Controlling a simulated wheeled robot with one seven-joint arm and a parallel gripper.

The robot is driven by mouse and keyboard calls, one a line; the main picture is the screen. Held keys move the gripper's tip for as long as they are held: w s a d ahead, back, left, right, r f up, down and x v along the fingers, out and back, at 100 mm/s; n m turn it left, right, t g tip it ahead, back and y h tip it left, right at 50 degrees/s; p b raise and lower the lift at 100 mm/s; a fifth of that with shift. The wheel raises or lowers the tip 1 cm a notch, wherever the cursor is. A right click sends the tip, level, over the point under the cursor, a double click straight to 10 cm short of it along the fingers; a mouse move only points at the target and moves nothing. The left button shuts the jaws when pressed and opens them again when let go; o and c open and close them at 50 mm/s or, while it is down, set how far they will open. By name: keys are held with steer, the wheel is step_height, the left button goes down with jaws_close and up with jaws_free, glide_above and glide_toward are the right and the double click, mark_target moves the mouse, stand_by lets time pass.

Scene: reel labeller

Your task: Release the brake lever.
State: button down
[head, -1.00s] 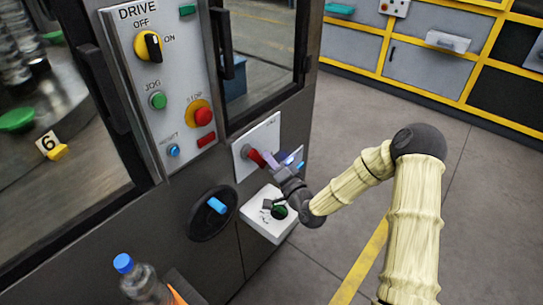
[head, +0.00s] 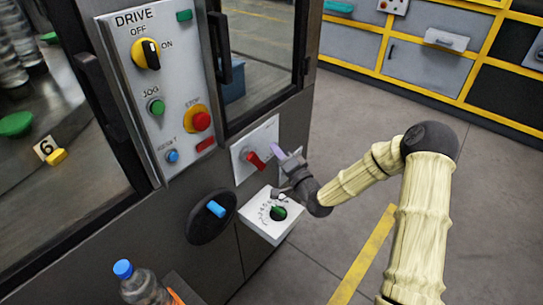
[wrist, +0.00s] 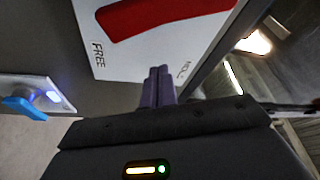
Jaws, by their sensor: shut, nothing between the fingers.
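The red brake lever (head: 256,161) sits on a white plate (head: 240,173) on the machine front, right of the drive panel. In the head view it slants down to the right. In the wrist view the red lever (wrist: 165,14) crosses the top of the white plate (wrist: 135,60), cut off by the frame. FREE is printed on the plate's left part; another label to the right is hard to read. I cannot tell which label the lever points to. My gripper (head: 275,150) is shut and empty, just right of the lever; its purple fingers (wrist: 158,85) appear apart from it.
A white dial box (head: 262,220) with a green knob juts out below the plate. A black round handwheel (head: 203,228) with a blue grip is lower left. A bottle (head: 138,283) stands at the bottom. Open floor lies to the right.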

steer(key=v, duration=1)
steer(key=shift+f+b, duration=0.15)
steer(key=shift+b, duration=0.2)
steer(key=shift+a, duration=0.1)
